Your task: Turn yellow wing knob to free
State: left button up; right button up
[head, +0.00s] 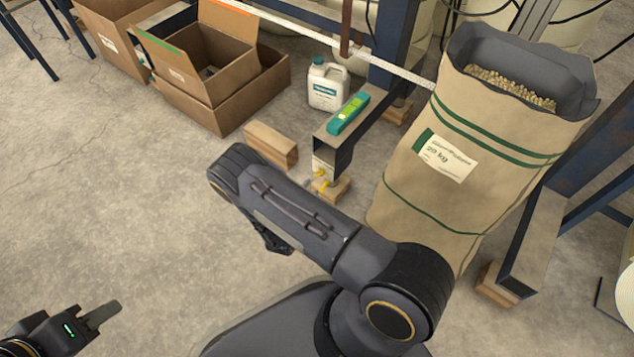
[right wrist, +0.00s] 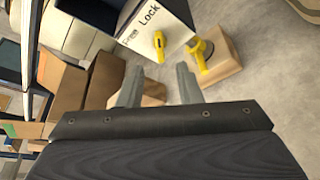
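The yellow wing knob (right wrist: 159,46) sits on a white panel (right wrist: 150,22) marked "Lock" in the right wrist view; a smaller marking beside it is hard to read. In the head view, small yellow parts (head: 322,174) show at the white end of a dark beam. A second yellow part (right wrist: 201,53) stands beside the panel, by a wooden block. My right gripper (right wrist: 158,70) is open and empty, its fingers apart, with the knob beyond the gap between them. My forearm mostly hides it in the head view. My left gripper (head: 100,315) is at the lower left, away from the knob; its opening is unclear.
A teal-green tool (head: 348,113) lies on the beam. A wooden block (head: 270,144) and a white jug (head: 327,83) stand nearby. A large pellet sack (head: 440,160) stands close on the right. Cardboard boxes (head: 215,65) are at the back left. The left floor is clear.

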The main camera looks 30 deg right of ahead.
aim_at(319, 175)
jog(key=b+x, duration=0.2)
jog(key=x, duration=0.4)
jog(key=shift+w+d+f, duration=0.1)
jog(key=shift+w+d, duration=0.1)
jog(key=shift+d, duration=0.1)
grip_shut()
